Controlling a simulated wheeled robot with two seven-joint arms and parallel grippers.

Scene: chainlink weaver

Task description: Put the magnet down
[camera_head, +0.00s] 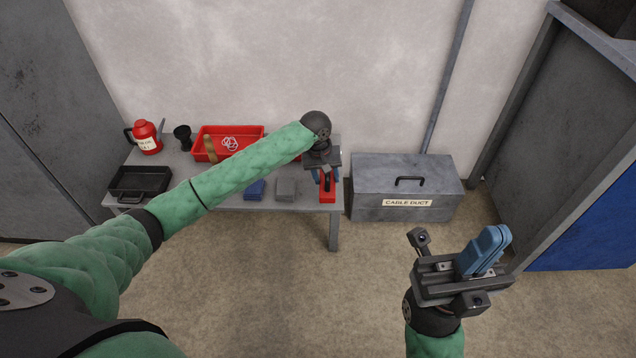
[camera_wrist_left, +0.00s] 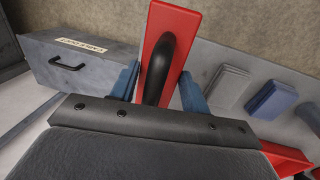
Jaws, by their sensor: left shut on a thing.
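The magnet, a red block with a black handle (camera_head: 327,194), is at the right end of the table, below my left gripper (camera_head: 325,174). In the left wrist view the magnet (camera_wrist_left: 186,24) lies between the blue fingers of my left gripper (camera_wrist_left: 158,88), which is shut on it. Its far end overhangs the floor in that view. I cannot tell whether its underside touches the table. My right gripper (camera_head: 484,250) is at the lower right, away from the table, with its blue fingers together and nothing visible between them.
The grey table (camera_head: 225,202) holds a blue block (camera_head: 255,190), a grey block (camera_head: 286,189), a red bin (camera_head: 258,131), a black tray (camera_head: 140,182), a red jug (camera_head: 146,138) and a black cup (camera_head: 183,137). A grey cable duct box (camera_head: 380,185) stands just right of the table.

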